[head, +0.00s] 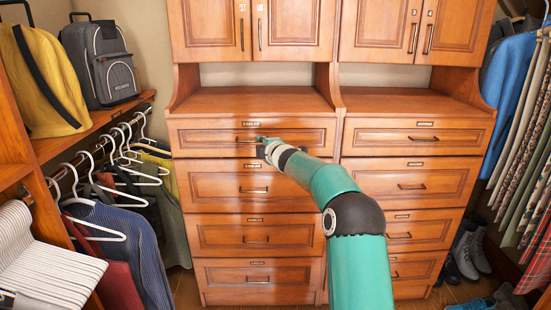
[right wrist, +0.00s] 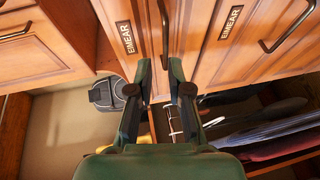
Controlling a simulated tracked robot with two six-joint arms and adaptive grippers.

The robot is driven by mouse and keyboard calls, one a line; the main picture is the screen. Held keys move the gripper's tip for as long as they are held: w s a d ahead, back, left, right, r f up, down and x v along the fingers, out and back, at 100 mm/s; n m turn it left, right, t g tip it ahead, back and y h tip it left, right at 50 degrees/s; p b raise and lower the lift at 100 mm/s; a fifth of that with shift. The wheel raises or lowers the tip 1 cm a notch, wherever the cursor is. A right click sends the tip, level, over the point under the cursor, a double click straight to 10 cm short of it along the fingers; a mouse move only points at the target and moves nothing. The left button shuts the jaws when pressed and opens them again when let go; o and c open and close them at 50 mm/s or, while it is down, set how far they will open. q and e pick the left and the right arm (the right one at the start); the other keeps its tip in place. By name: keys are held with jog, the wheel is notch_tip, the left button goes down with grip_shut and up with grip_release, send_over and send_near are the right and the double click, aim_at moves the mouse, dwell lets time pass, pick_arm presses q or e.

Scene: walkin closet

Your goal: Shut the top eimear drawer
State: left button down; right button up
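The top drawer (head: 205,138) of the left column is wooden, with a dark bar handle (head: 245,140) and a small label above it. In the right wrist view its label (right wrist: 126,37) reads like "EIMEAR". My right gripper (head: 262,146) is at the front of this drawer, by the right end of the handle. In the right wrist view my right gripper (right wrist: 162,75) has its two fingers apart, with the dark handle (right wrist: 164,35) seen between the tips; contact cannot be told. The drawer front looks near flush; any small gap is unclear. My left gripper is not in view.
More drawers (head: 255,190) lie below, and a second column (head: 418,137) stands to the right. Cabinet doors (head: 290,25) are above the countertop (head: 255,101). Hanging clothes (head: 120,235), a grey backpack (head: 100,65) and a yellow bag (head: 40,85) are at the left.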

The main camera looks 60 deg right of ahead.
jog(key=b+v, duration=0.4)
jog(key=v, duration=0.7)
jog(key=shift+r, duration=0.15)
dwell(0.5)
jog(key=shift+d, duration=0.1)
dwell(0.4)
